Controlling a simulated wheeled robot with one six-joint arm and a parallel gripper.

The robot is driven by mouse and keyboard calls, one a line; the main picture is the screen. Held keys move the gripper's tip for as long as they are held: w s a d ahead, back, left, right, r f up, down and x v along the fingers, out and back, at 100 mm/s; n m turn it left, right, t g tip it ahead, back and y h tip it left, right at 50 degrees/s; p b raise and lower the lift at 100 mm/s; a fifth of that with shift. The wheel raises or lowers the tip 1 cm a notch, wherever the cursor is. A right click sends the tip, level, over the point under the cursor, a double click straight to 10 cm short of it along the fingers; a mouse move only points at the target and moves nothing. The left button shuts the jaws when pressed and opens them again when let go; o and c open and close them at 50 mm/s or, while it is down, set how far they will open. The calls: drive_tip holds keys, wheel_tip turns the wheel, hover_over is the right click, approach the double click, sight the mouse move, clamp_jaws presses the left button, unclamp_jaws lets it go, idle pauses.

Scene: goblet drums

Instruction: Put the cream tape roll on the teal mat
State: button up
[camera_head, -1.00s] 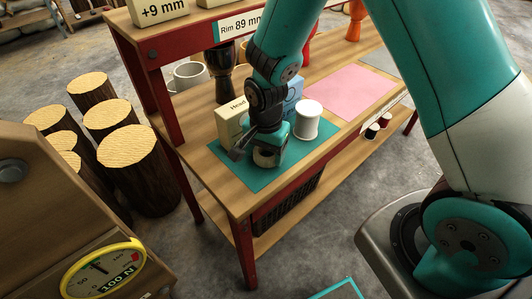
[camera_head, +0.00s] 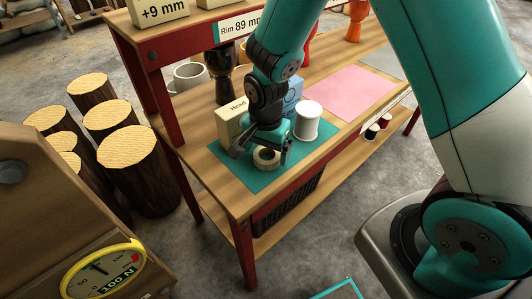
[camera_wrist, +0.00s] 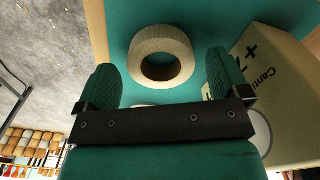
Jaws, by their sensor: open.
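The cream tape roll (camera_head: 266,166) lies flat on the teal mat (camera_head: 243,181), near the front edge of the bench. In the wrist view the roll (camera_wrist: 140,57) shows its open hole and sits on the teal surface (camera_wrist: 213,20), just beyond the fingertips. My gripper (camera_head: 263,149) is open just above and behind the roll. In the wrist view its two fingers (camera_wrist: 162,75) stand wide apart, with nothing between them. A small cream edge shows low between the fingers; I cannot tell what it belongs to.
On the mat behind my gripper stand a cream block marked "Head" (camera_head: 230,123), a blue block (camera_head: 293,97) and a white spool (camera_head: 307,123). A pink mat (camera_head: 348,90) to the right is clear. A shelf post (camera_head: 139,78) and mug (camera_head: 188,76) stand back left.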

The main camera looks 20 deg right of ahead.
wheel_tip(320, 180, up, 10)
drive_tip(key=s+a+r+n+y, duration=0.2)
drive_tip(key=s+r+n, duration=0.4)
drive_tip(key=s+n, duration=0.2)
drive_tip(key=s+a+r+n+y, duration=0.2)
drive_tip(key=s+r+n, duration=0.5)
drive_tip(key=s+n, duration=0.2)
drive_tip(key=shift+s+a+r, duration=0.2)
drive_tip(key=shift+s+r, duration=0.05)
drive_tip(key=shift+s, duration=0.5)
drive_tip(key=shift+p, duration=0.3)
wheel_tip(320, 180, up, 4)
drive_tip(key=p, duration=0.4)
drive_tip(key=shift+r, duration=0.25)
